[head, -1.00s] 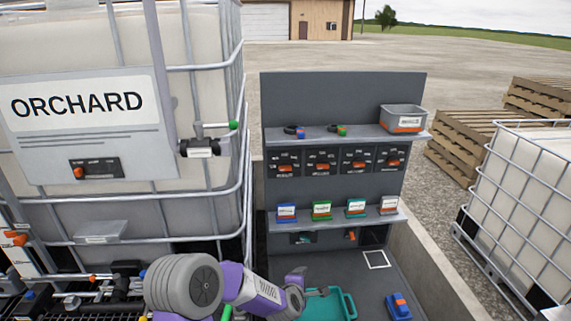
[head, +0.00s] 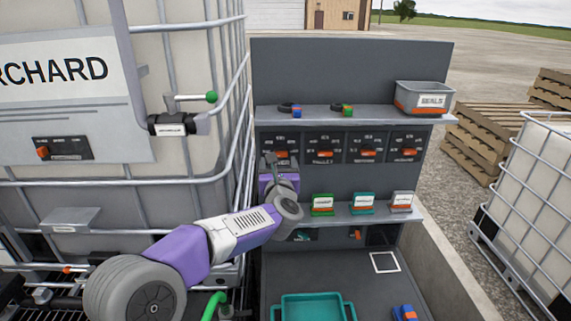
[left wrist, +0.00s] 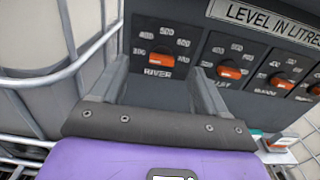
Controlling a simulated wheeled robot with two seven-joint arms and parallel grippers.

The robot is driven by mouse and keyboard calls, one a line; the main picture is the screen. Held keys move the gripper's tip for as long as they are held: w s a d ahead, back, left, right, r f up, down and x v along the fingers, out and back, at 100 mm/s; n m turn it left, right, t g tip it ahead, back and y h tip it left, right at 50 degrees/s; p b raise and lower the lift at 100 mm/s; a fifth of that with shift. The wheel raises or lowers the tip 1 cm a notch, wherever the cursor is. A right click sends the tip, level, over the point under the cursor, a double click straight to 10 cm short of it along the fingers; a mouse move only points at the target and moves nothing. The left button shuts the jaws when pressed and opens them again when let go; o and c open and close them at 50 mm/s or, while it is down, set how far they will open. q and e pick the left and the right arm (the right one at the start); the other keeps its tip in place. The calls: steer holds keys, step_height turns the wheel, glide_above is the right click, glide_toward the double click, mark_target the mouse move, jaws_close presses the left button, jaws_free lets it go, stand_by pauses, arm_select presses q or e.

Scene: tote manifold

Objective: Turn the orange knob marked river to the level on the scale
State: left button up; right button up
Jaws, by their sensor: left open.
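The orange river knob (left wrist: 160,58) is on a dark dial plate labelled RIVER, with numbers around it. The knob's bar lies roughly level; its exact pointing is hard to read. In the head view this knob (head: 281,154) is the leftmost of the row on the grey panel. My left gripper (left wrist: 159,67) is open, its fingers reaching toward the panel on either side of the river dial, apart from the knob. In the head view my left gripper (head: 270,160) is in front of the dial's lower left. My right gripper is not in view.
More orange knobs (left wrist: 229,72) sit to the right under a LEVEL IN LITRES sign (left wrist: 264,20). A shelf below carries small labelled boxes (head: 322,205); a shelf above holds a grey bin (head: 424,98). The ORCHARD tank's cage (head: 238,130) stands close on the left.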

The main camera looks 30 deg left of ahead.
mark_target(280, 154)
arm_select(q)
steer(key=shift+w+a+f+p, duration=0.2)
steer(key=shift+w+a+f, duration=0.35)
steer(key=shift+w, duration=0.8)
steer(key=shift+w+a+f+p, duration=0.25)
steer(key=shift+w+a, duration=0.5)
steer(key=shift+w, duration=0.55)
steer(key=shift+w+a+f+p, duration=0.2)
steer(key=shift+w+a+f, duration=0.35)
steer(key=shift+w, duration=0.8)
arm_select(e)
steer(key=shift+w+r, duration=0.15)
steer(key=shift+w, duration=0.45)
arm_select(q)
steer(key=shift+a+r, duration=0.1)
steer(key=c, duration=1.1)
steer(key=shift+o, duration=0.2)
